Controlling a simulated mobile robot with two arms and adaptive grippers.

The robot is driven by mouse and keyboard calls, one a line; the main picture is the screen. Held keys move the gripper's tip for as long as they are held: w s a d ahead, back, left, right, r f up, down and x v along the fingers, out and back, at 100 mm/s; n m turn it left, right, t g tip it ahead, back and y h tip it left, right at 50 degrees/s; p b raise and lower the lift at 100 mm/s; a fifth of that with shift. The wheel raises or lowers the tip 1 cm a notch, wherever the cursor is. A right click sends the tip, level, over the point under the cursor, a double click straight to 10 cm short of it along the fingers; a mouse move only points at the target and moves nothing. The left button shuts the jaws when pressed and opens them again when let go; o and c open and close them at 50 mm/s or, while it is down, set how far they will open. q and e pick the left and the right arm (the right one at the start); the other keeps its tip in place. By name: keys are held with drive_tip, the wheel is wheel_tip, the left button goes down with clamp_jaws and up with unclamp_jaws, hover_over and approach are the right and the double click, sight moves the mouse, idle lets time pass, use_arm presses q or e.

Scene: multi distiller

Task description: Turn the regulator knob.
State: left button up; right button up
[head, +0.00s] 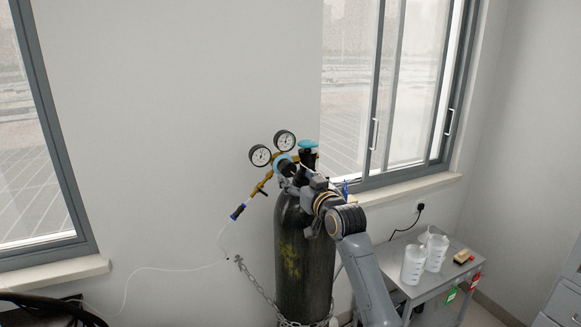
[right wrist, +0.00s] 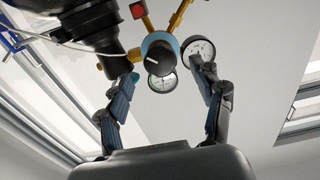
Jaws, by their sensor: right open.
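The regulator (head: 266,182) is a brass fitting with a blue body and two round gauges, mounted at the top of a dark gas cylinder (head: 302,255). In the right wrist view, its black round regulator knob (right wrist: 158,60) faces the camera, in front of the blue body. My right gripper (right wrist: 163,70) is open, with one finger on each side of the knob. No contact with the knob can be made out. In the head view, my right gripper (head: 287,172) is at the regulator and hides the knob. My left gripper is not in view.
The two gauges (head: 260,156) (head: 285,140) are close to my fingers. A teal valve handle (head: 307,145) tops the cylinder. A chain (head: 258,285) runs around the cylinder.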

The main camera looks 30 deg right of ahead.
sight(290, 172)
drive_tip(key=shift+w+d+p, duration=0.2)
drive_tip(key=shift+w+p, duration=0.45)
drive_tip(key=shift+w, duration=1.75)
drive_tip(key=shift+c, duration=0.2)
